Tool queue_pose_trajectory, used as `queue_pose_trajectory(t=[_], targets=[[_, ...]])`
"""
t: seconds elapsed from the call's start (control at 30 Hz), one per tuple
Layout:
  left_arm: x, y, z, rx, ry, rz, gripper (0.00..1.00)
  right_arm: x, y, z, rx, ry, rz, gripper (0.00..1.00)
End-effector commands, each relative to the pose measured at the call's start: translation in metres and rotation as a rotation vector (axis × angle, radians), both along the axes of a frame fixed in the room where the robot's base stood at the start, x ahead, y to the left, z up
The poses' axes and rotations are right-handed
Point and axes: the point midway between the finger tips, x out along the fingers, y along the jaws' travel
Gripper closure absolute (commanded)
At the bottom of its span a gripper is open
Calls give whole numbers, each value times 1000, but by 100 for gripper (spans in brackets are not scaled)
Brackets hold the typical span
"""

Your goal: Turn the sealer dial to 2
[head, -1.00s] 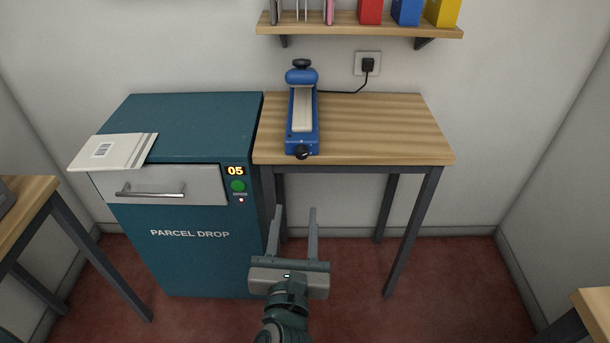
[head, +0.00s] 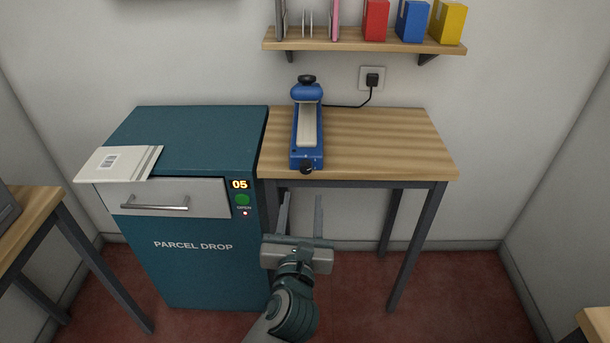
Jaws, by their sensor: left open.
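The blue sealer (head: 294,143) stands on the wooden table (head: 385,145), its long pale bar running front to back. Its black dial (head: 306,167) is on the front end, near the table's front edge. The dial's numbers and pointer are too small to read. My left gripper (head: 303,200) is open and empty, its two fingers pointing up and away, below and in front of the table edge. It is apart from the dial. My right gripper is not in view.
The teal parcel drop cabinet (head: 190,275) stands against the table's left side, with envelopes (head: 115,165) on top. A shelf (head: 365,42) with boxes hangs above. A black cord runs to the wall socket (head: 371,79). The table's right half is clear.

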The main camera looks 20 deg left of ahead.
Motion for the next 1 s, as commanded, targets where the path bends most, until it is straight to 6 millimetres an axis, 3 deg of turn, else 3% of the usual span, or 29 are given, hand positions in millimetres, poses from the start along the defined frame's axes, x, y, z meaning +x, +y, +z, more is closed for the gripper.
queue_pose_trajectory(t=[0.3,0.5,0.7,1.0], targets=[[57,14,1,2,-1,2,58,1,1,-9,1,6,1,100],[81,20,0,1,-1,0,58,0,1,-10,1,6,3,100],[92,22,0,-1,0,0,58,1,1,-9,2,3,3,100],[93,23,0,-1,0,0,58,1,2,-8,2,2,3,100]])
